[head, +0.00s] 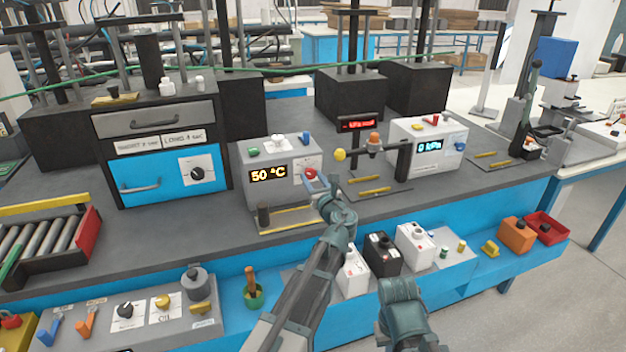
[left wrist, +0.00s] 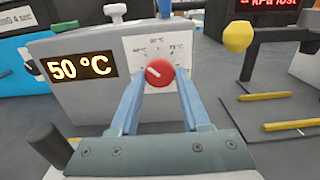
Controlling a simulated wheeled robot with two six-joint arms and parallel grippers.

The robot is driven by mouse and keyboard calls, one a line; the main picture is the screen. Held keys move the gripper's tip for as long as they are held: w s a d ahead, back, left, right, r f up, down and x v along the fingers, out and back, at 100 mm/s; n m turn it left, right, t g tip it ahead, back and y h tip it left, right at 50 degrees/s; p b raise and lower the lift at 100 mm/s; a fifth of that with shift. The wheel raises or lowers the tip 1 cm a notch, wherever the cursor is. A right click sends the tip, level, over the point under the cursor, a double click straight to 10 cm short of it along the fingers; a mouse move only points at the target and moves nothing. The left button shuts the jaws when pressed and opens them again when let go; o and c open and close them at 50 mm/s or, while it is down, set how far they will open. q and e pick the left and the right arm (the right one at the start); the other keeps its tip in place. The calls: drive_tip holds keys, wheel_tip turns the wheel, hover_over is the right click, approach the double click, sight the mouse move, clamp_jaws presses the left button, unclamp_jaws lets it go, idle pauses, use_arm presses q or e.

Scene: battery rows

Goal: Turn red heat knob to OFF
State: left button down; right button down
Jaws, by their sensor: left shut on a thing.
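The red heat knob (head: 311,174) is on the white dial plate at the right of the grey heater box's (head: 262,191) front. In the left wrist view the knob (left wrist: 160,72) has a white pointer line slanting to the upper left. Printed temperature marks show above it; no OFF label is readable. The box's display (left wrist: 82,67) reads 50 °C. My left gripper (head: 314,181) reaches the knob from the front. Its two blue fingers are shut on the knob, one at each side, in the left wrist view (left wrist: 160,80).
A yellow ball-shaped knob (head: 340,155) stands close to the right of my left gripper. A white pressure box (head: 428,146) is farther right. Several small boxes sit on the lower shelf under my arm.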

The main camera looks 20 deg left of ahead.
use_arm(q)
drive_tip(key=n, duration=0.4)
drive_tip(key=shift+n, duration=0.3)
drive_tip(key=shift+d+n, duration=0.1)
drive_tip(key=shift+n, duration=2)
drive_tip(key=shift+c, duration=1.9)
unclamp_jaws()
drive_tip(key=v, duration=1.3)
drive_tip(key=shift+s+d, duration=0.25)
drive_tip(key=shift+s, duration=0.05)
